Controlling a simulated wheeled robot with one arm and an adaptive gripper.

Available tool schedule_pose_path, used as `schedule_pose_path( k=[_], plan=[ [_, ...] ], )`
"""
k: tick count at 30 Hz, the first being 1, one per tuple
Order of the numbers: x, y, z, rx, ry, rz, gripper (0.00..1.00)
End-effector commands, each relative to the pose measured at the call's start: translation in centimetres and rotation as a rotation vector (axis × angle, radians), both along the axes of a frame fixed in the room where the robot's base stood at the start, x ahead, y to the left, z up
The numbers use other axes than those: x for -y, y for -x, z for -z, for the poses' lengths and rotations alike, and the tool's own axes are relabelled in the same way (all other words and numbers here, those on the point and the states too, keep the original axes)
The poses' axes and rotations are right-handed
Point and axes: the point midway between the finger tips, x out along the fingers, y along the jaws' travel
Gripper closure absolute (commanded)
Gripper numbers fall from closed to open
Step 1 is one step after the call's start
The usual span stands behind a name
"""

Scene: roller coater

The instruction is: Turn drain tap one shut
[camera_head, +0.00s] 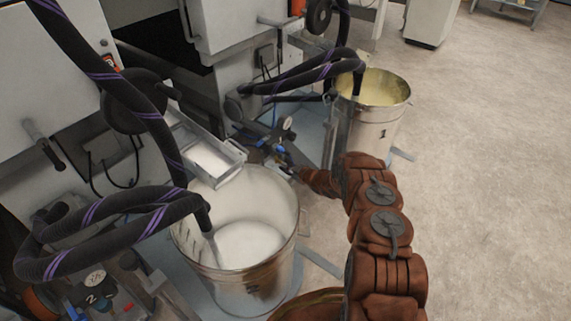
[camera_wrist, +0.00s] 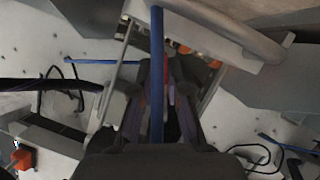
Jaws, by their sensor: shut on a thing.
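My gripper (camera_head: 284,163) is low between the two buckets, at the machine's pipework, at the end of my rust-coloured arm. It also shows in the wrist view (camera_wrist: 160,85), where its dark fingers are close together. It is shut on drain tap one, which is mostly hidden by the fingers, so its handle angle cannot be told. A small dial (camera_head: 287,124) and blue fittings (camera_head: 280,146) are just beyond the gripper. A blue bar or hose (camera_wrist: 157,50) crosses in front of the fingers in the wrist view.
A metal bucket (camera_head: 270,276) with white liquid stands at near left. Another bucket (camera_head: 366,138), with pale yellow liquid, stands behind. Black hoses with purple stripes (camera_head: 150,110) hang into both. Open floor (camera_head: 480,200) lies right.

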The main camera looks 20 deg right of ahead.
Motion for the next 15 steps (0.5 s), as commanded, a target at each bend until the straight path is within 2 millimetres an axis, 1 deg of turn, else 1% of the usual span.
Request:
schedule_pose_path(
  k=[1,3,15],
  plan=[
    [-0.10,0.10,-0.52,0.018,0.033,0.000,1.00],
    [0.08,0.00,-0.72,0.054,0.086,0.000,1.00],
    [0.79,-0.49,-0.97,0.267,0.406,-0.002,1.00]
  ],
)
